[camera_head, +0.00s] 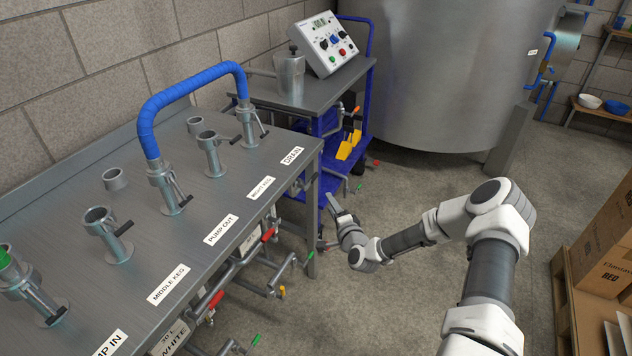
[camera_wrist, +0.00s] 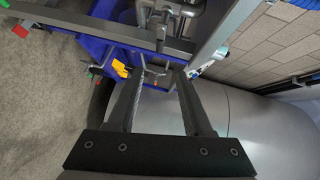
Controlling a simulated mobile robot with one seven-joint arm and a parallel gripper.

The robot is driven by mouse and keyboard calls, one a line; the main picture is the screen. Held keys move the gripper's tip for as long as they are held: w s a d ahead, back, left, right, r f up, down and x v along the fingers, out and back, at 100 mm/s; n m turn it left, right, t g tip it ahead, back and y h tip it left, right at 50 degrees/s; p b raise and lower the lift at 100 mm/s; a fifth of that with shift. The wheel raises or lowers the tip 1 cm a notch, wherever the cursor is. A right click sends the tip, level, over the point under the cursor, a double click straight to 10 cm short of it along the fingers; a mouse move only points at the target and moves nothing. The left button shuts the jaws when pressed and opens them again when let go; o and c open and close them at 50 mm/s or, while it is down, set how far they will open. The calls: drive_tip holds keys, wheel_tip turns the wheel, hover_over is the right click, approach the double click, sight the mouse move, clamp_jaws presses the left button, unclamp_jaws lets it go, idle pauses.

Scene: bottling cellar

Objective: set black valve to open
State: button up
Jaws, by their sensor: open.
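I cannot pick out a black valve with certainty in either view. Valves with red handles (camera_head: 267,235) and green-tipped pipe ends (camera_head: 256,340) show on the pipework under the steel table. Black levers (camera_head: 178,186) sit on the couplings on top of the table. My gripper (camera_head: 334,205) is low beside the table's right end, in front of the blue cart. In the wrist view my gripper (camera_wrist: 163,75) is open, with nothing between its fingers. A grey metal pipe fitting (camera_wrist: 159,28) shows beyond the fingertips; no clear handle shows on it.
The steel table (camera_head: 205,195) has labels and a blue hose (camera_head: 190,82). The blue cart (camera_head: 368,85) carries a control box (camera_head: 325,43) and yellow items (camera_head: 347,146). A large tank (camera_head: 445,80) stands behind. Boxes on a pallet (camera_head: 608,245) are right. The floor between is clear.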

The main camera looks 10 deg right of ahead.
drive_tip(key=w+a+f+b, duration=0.2)
drive_tip(key=w+b, duration=0.1)
drive_tip(key=w, duration=1.2)
drive_tip(key=shift+w+a+f, duration=0.15)
drive_tip(key=shift+w+a, duration=0.05)
drive_tip(key=shift+w, duration=0.1)
clamp_jaws()
idle(0.9)
